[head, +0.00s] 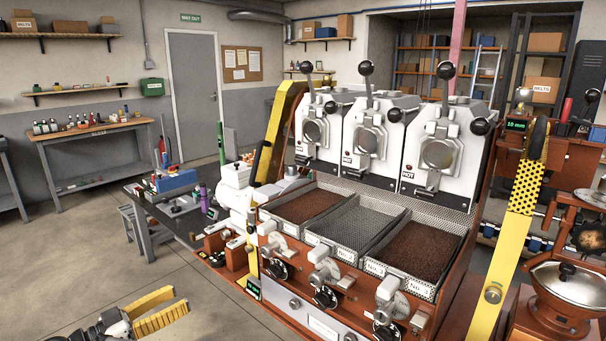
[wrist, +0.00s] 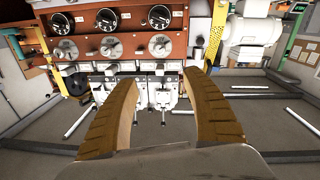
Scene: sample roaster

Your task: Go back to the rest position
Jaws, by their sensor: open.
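My gripper (head: 157,312) shows at the bottom left of the head view, low in front of the roaster and to its left. Its yellow fingers are apart with nothing between them. In the wrist view my gripper (wrist: 160,105) has its two ribbed fingers spread wide, and the view looks upside down. The sample roaster (head: 345,210) stands at the centre right, with three white roasting heads and three trays. The left and right trays hold brown beans; the middle tray (head: 357,224) shows bare mesh.
A dark side bench (head: 160,212) with tools and bottles adjoins the roaster's left. A workbench (head: 92,132) stands at the back left wall beside a grey door (head: 194,95). The floor at left is open.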

